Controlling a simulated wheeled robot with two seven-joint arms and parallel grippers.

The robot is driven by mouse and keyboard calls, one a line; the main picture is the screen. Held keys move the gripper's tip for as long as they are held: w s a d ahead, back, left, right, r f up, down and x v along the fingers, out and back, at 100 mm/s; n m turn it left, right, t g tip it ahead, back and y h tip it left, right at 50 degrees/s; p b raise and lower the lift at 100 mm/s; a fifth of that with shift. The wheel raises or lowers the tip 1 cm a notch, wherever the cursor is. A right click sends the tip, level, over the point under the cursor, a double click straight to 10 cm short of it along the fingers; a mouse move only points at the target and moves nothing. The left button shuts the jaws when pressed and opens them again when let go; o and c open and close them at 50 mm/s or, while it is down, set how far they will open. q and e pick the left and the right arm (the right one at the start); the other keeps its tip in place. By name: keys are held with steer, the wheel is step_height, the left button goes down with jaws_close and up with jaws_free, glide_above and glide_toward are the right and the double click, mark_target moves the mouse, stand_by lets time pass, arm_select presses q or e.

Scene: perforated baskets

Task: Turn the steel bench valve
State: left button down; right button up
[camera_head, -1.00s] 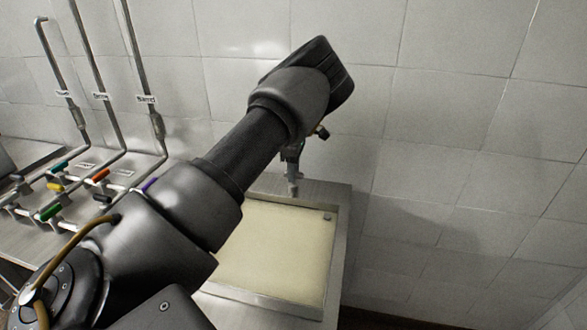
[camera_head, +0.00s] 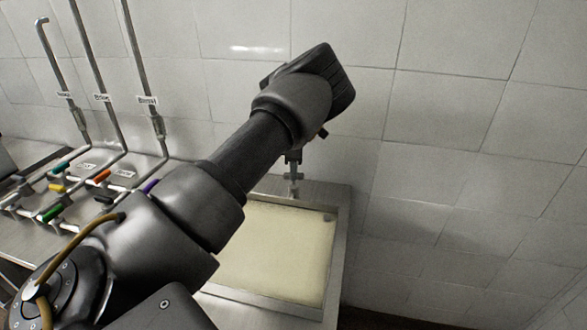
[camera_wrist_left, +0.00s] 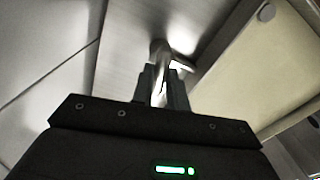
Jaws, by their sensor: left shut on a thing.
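The steel bench valve (camera_head: 295,186) stands at the back edge of a cream-bottomed basin, mostly hidden behind my left arm in the head view. In the left wrist view, its bright metal part (camera_wrist_left: 158,90) sits between the fingers and a steel stem rises beyond them. My left gripper (camera_head: 293,160) is over the valve, largely covered by my wrist in the head view. In the left wrist view, the left gripper (camera_wrist_left: 161,84) is shut on the valve's metal part. My right gripper is in neither view.
The cream basin (camera_head: 341,255) has a steel rim. At left, several pipes (camera_head: 142,75) run up the tiled wall, above small taps with coloured handles (camera_head: 58,188) on a steel bench. The tiled wall (camera_head: 450,120) is close behind and right of my arm.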

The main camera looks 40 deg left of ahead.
arm_select(q)
steer(key=n, duration=0.2)
steer(key=shift+r+n+p, duration=0.1)
steer(key=shift+n+p, duration=0.3)
steer(key=n+p, duration=0.1)
steer(key=n, duration=0.8)
steer(key=shift+p, duration=0.3)
steer(key=shift+n, duration=1.7)
steer(key=shift+w, duration=0.1)
steer(key=c, duration=1.4)
jaws_free()
step_height(320, 180, up, 11)
steer(key=shift+f+b, duration=0.15)
steer(key=shift+b, duration=0.6)
